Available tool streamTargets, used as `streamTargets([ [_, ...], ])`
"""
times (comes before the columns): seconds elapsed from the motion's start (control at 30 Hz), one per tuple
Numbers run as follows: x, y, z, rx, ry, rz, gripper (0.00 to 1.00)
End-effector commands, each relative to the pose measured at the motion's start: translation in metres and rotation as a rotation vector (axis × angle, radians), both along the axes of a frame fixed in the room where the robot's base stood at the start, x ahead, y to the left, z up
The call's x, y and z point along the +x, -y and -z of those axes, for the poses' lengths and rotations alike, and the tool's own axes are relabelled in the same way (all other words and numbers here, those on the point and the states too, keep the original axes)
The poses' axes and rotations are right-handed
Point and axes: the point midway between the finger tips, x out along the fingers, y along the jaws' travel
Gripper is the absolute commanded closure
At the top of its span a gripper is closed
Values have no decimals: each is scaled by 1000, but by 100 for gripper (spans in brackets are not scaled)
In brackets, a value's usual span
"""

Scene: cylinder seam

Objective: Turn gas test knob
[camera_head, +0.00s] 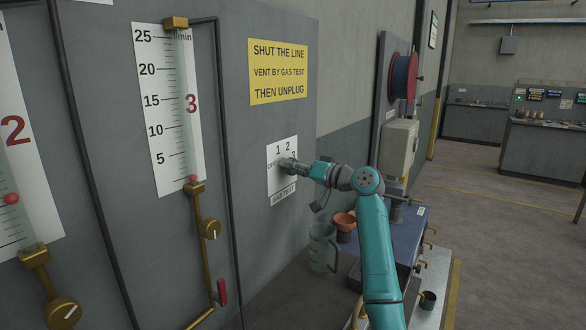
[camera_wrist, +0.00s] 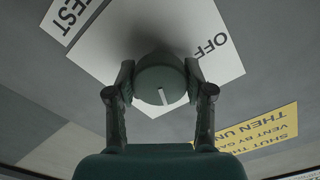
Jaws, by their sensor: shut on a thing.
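The gas test knob (camera_wrist: 160,80) is a dark round knob with a white pointer line. It sits on a white plate (camera_head: 281,187) marked OFF, 1, 2 and 3, with a GAS TEST label (camera_head: 283,196) below. My gripper (camera_head: 286,164) reaches the plate from the right in the head view and largely covers the knob. In the wrist view my gripper (camera_wrist: 160,76) has one finger on each side of the knob and is shut on it. The pointer line points down in that view, away from OFF. The numbers are hidden there.
A yellow sign (camera_head: 278,71) is above the plate. Flow tube 3 (camera_head: 171,105), with a brass valve (camera_head: 211,229), stands to the left. Open floor lies to the right.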

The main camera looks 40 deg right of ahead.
Motion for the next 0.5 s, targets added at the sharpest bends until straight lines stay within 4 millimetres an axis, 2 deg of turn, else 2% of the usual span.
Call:
streamTargets([
  [0.5,0,0,0,26,-9,1,83],
])
